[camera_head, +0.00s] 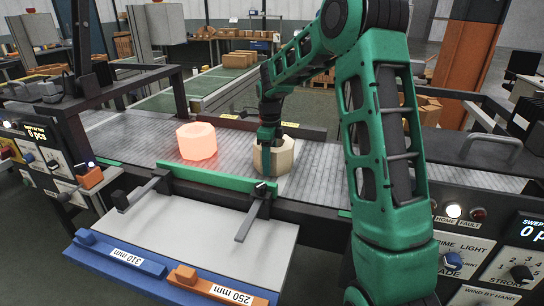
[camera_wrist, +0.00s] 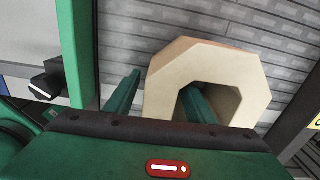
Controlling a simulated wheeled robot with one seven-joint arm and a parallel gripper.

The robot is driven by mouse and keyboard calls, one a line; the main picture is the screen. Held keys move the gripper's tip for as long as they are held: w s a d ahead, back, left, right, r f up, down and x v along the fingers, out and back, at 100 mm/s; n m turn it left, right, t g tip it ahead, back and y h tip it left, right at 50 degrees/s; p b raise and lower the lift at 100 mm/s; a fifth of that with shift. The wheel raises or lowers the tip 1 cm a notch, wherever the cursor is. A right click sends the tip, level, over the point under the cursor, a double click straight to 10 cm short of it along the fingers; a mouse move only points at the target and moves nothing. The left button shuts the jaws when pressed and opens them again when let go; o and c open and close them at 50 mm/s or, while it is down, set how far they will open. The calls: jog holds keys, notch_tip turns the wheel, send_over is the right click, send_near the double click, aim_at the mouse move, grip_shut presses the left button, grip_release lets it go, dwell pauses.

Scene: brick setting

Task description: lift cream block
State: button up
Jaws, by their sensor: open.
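The cream block (camera_wrist: 163,88) is a faceted ring with a hole through it. In the head view the cream block (camera_head: 283,156) sits on the grey slatted conveyor, right of a glowing orange-pink block (camera_head: 197,141). My gripper (camera_wrist: 160,97) is open over the cream block's near side in the wrist view. One green finger is outside the block on the left, and the other reaches into the hole, with the wall between them. Whether either finger touches the wall cannot be told. In the head view my gripper (camera_head: 268,148) partly hides the block.
A green rail (camera_head: 215,183) runs along the conveyor's near edge, with dark clamp arms (camera_head: 250,217) by it. A pale plate (camera_head: 200,235) lies in front, with blue (camera_head: 120,256) and orange (camera_head: 185,275) labelled bars. Control panels stand on both sides.

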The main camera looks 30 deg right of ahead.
jog(key=shift+f, duration=0.1)
grip_shut()
jog(key=shift+w, duration=0.1)
dwell(1.3)
